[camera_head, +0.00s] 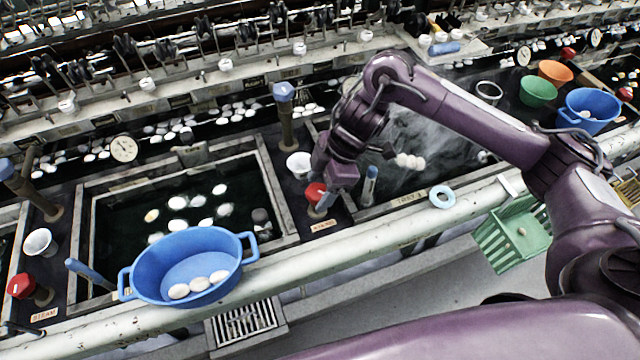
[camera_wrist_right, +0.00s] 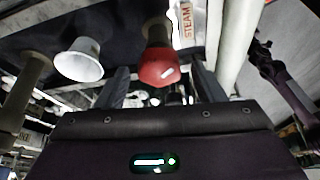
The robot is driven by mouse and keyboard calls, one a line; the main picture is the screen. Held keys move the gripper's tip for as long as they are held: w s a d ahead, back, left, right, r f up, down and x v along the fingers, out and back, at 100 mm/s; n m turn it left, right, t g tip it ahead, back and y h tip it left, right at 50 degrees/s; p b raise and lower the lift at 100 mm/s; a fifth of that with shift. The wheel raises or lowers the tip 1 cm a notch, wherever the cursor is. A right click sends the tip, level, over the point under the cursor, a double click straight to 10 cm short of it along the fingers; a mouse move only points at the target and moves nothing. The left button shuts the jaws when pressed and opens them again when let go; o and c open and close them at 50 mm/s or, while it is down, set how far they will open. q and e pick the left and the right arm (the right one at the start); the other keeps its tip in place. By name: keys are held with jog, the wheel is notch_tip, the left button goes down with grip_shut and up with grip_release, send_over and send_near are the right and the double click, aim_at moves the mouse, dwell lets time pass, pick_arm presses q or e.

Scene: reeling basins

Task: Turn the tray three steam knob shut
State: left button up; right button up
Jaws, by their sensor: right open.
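A red steam knob (camera_head: 316,193) stands on the dark ledge beside the tray marked TRAY 3 (camera_head: 410,197), behind a small STEAM label (camera_head: 322,226). My right gripper (camera_head: 324,186) is open at this knob, its fingers reaching down around it. In the right wrist view the red knob (camera_wrist_right: 158,68) with a white mark on top lies between the two spread fingers of the gripper (camera_wrist_right: 162,84). I cannot tell whether either finger touches it. The STEAM label (camera_wrist_right: 187,20) shows just beyond. My left gripper is not in view.
A white cup (camera_head: 299,164) and a blue-topped post (camera_head: 284,95) stand close behind the knob; a blue-handled lever (camera_head: 370,185) is to its right. A blue basin (camera_head: 188,265) with cocoons sits on the front rail. Another red knob (camera_head: 21,285) is far left.

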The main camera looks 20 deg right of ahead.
jog(key=c, duration=1)
jog(key=shift+o, duration=0.2)
jog(key=shift+r+m+t+p, duration=0.3)
jog(key=shift+m+p, duration=0.4)
jog(key=shift+p, duration=0.35)
jog(key=m+p, duration=0.2)
jog(key=p, duration=0.1)
jog(key=m+t+p, duration=0.1)
jog(key=m+p, duration=0.1)
jog(key=p, duration=0.1)
jog(key=shift+s+a+t+h, duration=0.1)
jog(key=shift+s+t+h, duration=0.1)
jog(key=shift+t+h, duration=0.1)
pick_arm(q)
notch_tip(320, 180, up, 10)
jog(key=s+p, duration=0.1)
jog(key=p, duration=0.1)
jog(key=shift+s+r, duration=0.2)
pick_arm(e)
jog(key=shift+w+f+m+t, duration=0.1)
jog(key=shift+f+m+t, duration=0.15)
jog(key=shift+m, duration=0.85)
jog(key=o, duration=1)
jog(key=shift+c, duration=0.2)
jog(key=v, duration=0.7)
jog(key=shift+r, duration=0.4)
